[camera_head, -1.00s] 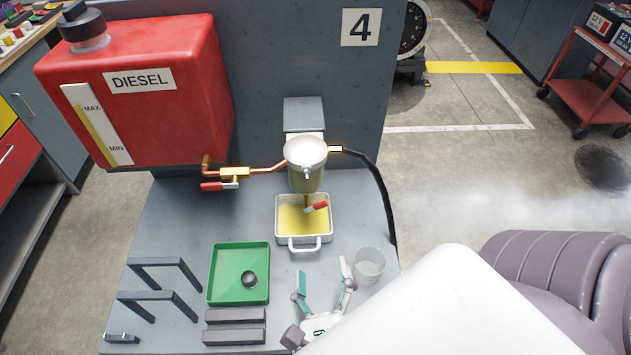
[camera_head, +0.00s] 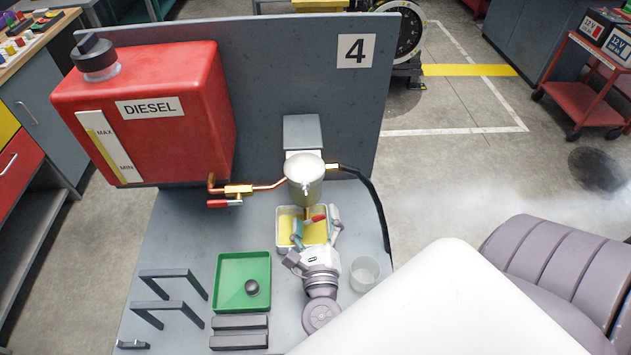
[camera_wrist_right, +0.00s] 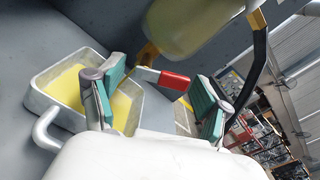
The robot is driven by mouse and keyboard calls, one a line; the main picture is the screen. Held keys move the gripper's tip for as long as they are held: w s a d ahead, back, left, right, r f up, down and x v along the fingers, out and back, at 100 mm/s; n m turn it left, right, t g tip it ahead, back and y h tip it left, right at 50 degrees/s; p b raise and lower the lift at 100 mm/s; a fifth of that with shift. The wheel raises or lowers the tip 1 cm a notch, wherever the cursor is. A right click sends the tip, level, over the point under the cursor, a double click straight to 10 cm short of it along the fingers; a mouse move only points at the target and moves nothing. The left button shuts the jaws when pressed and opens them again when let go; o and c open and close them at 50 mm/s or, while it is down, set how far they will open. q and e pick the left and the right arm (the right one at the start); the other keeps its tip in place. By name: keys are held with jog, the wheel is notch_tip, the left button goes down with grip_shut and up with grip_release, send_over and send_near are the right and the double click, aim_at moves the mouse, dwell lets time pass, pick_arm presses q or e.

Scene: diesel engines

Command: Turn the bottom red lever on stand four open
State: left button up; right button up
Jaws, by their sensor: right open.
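Stand four (camera_head: 270,60) is a grey panel with a "4" sign. A filter bowl (camera_head: 305,182) hangs on it, with the bottom red lever (camera_head: 318,218) on the brass valve beneath. In the wrist view the lever (camera_wrist_right: 174,80) sticks out sideways to the right from the valve (camera_wrist_right: 148,55). My right gripper (camera_head: 317,230) is open just in front of the lever. In the wrist view its teal-padded fingers (camera_wrist_right: 160,88) stand apart, one on either side of the lever, with no clear contact. My left gripper is not in view.
A metal tray (camera_head: 281,232) with yellow liquid sits under the valve. A clear cup (camera_head: 364,274) stands right of my gripper. A green tray (camera_head: 228,285), dark brackets (camera_head: 168,312) and another red lever (camera_head: 222,203) by the diesel tank (camera_head: 190,80) lie left. A black hose (camera_head: 378,190) runs down the right.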

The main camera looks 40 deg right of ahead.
jog(key=c, duration=1.2)
jog(key=shift+r+n+p, duration=0.25)
jog(key=shift+n+p, duration=0.25)
jog(key=shift+p, duration=0.05)
jog(key=shift+f, duration=0.15)
jog(key=o, duration=1.2)
